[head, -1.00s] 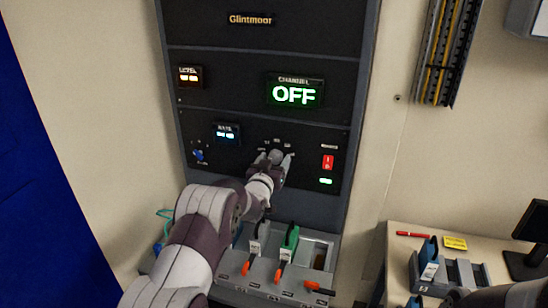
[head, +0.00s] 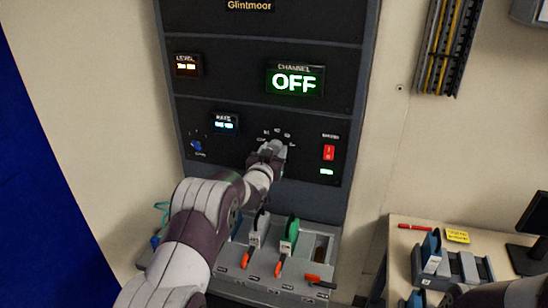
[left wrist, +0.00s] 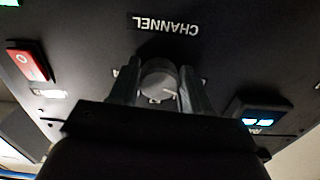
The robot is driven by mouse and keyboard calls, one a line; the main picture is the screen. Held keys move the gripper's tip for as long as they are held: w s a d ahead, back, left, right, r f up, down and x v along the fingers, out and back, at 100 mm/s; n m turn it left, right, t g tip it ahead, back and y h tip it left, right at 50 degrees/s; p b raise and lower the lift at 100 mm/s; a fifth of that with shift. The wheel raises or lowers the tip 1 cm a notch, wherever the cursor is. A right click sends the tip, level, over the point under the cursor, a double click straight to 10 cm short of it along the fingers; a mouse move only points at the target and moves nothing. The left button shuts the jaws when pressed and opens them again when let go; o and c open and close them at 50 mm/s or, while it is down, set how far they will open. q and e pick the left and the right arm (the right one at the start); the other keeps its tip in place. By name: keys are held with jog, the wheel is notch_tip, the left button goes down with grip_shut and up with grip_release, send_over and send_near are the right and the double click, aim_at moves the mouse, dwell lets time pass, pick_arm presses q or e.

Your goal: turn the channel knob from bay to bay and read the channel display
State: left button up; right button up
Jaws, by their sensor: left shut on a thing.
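The channel knob (left wrist: 159,80) is a grey round knob with a pale pointer line, on the black panel under the word CHANNEL in the left wrist view. My left gripper (left wrist: 158,88) is shut on it, one finger on each side. In the head view my left gripper (head: 270,152) covers the knob. The channel display (head: 295,80) reads OFF in bright green letters. Small bay marks sit in an arc above the knob and are too small to read. My right gripper is not in view.
A red switch (head: 329,153) is right of the knob, and a blue knob (head: 197,146) is at the left. Below stands a grey tray (head: 232,283) with orange-handled and green items. A side table (head: 400,236) at right holds a blue-grey rack and a monitor.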

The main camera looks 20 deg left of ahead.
pick_arm(q)
jog(key=shift+a+m+b, duration=0.1)
jog(key=shift+m+b, duration=3)
jog(key=shift+b, duration=0.9)
jog(key=o, duration=1)
jog(key=shift+r, duration=0.1)
jog(key=shift+s, duration=0.15)
